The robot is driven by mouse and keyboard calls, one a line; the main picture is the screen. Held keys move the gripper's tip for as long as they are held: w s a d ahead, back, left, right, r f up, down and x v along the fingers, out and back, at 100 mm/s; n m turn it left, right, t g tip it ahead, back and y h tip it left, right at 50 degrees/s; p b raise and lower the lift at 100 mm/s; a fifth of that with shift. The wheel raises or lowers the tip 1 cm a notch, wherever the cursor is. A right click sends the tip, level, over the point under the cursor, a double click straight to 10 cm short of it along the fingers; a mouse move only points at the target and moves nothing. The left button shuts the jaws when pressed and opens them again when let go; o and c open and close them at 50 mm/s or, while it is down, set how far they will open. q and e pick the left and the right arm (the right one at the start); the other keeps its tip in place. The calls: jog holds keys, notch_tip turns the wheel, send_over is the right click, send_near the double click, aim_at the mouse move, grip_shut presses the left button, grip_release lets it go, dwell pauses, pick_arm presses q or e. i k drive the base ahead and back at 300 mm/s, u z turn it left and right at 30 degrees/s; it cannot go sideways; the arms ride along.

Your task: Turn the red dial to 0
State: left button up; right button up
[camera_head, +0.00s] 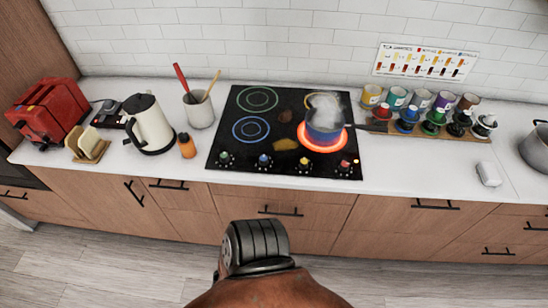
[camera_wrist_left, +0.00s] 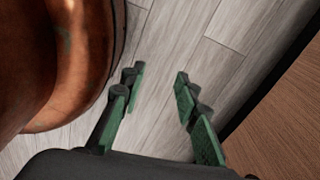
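The red dial (camera_head: 345,165) is at the front right of the black cooktop (camera_head: 225,140), the rightmost of the dials along its front edge. Its exact setting is too small to read. The burner (camera_head: 322,146) behind it glows orange-red under a steaming blue pot (camera_head: 322,127). My left gripper (camera_wrist_left: 157,78) shows only in the left wrist view, open and empty, with green-padded fingers over the wood floor, away from the dial. My right gripper is in neither view.
Yellow (camera_head: 305,167), blue (camera_head: 264,161) and green (camera_head: 224,158) dials sit left of the red one. The pot's handle points right, toward a rack of spice jars (camera_head: 432,127). Clear white counter (camera_head: 410,165) lies right of the cooktop. Drawer handles (camera_head: 280,212) stick out below.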

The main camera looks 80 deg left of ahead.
aim_at(344, 167)
jog(key=u, duration=2.3)
